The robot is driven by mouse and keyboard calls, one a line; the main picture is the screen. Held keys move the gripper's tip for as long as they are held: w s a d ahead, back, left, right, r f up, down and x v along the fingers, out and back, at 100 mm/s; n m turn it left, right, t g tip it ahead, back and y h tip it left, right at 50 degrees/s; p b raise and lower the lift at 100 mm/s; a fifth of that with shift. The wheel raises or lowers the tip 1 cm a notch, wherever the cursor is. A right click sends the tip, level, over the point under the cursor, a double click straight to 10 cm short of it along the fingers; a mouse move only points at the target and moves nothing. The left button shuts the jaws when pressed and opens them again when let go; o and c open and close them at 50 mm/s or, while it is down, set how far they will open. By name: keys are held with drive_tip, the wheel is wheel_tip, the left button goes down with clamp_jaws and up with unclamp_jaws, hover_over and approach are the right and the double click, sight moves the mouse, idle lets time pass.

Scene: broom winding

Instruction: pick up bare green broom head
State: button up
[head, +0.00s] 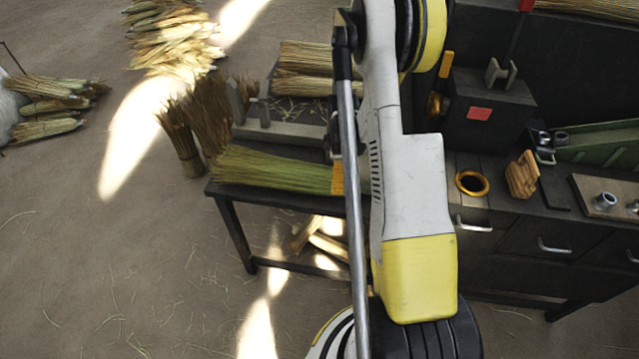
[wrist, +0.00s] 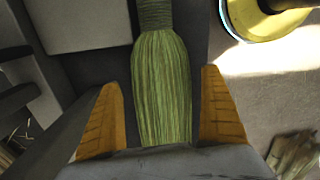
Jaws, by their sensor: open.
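The bare green broom head (head: 272,169) lies on the dark bench, its bristles fanning to the left. My arm hides its right end in the head view. In the wrist view the broom head (wrist: 162,92) runs up the middle, with its narrow bound neck at the top. My gripper (wrist: 162,82) is open, with one orange finger on each side of the bristles. A gap shows between each finger and the bristles. In the head view only a bit of an orange finger (head: 338,178) shows beside my arm.
Brown bristle bundles (head: 180,135) stand at the bench's left end. A grey metal fixture (head: 275,128) sits behind the broom head. An orange ring (head: 472,183) and an orange block (head: 522,174) lie to the right. The floor at left is mostly open.

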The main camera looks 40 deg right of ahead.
wheel_tip(320, 180, down, 3)
drive_tip(key=shift+r+b, duration=0.15)
drive_tip(key=shift+b, duration=0.2)
drive_tip(key=c, duration=1.5)
drive_tip(key=shift+r, duration=0.1)
